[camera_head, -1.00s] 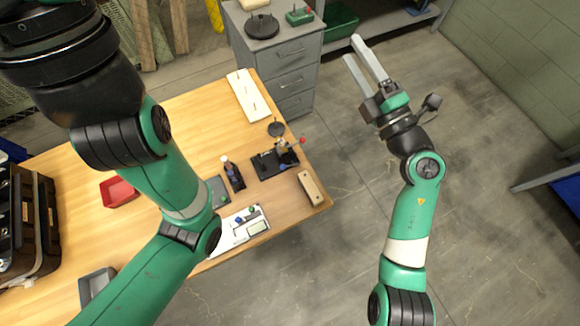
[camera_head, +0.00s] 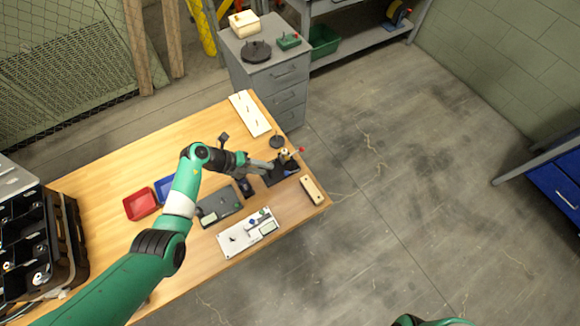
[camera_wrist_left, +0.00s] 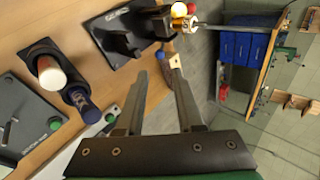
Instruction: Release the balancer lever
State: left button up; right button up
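The balancer appears to be the black device (camera_head: 284,173) near the right end of the wooden table. A small red knob (camera_head: 300,150) stands at its far right side, probably the lever's end. My right gripper is out of view.
A grey box (camera_head: 218,204), a white panel (camera_head: 250,234) and a wooden block (camera_head: 313,190) lie near the device. A red tray (camera_head: 141,204) is farther left. In the left wrist view, white-topped and blue-topped cylinders (camera_wrist_left: 79,99) stand left of the fingers.

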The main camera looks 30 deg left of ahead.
aim_at(287, 172)
pick_arm(q)
jog(key=b+x, duration=0.8)
jog(key=x, duration=0.3)
jog(key=shift+s+f, duration=0.15)
jog(key=shift+s, duration=0.1)
jog(key=shift+w+d+f, duration=0.2)
jog(key=shift+w+d, duration=0.05)
jog(key=shift+r, duration=0.1)
jog(key=shift+c, duration=0.3)
grip_shut()
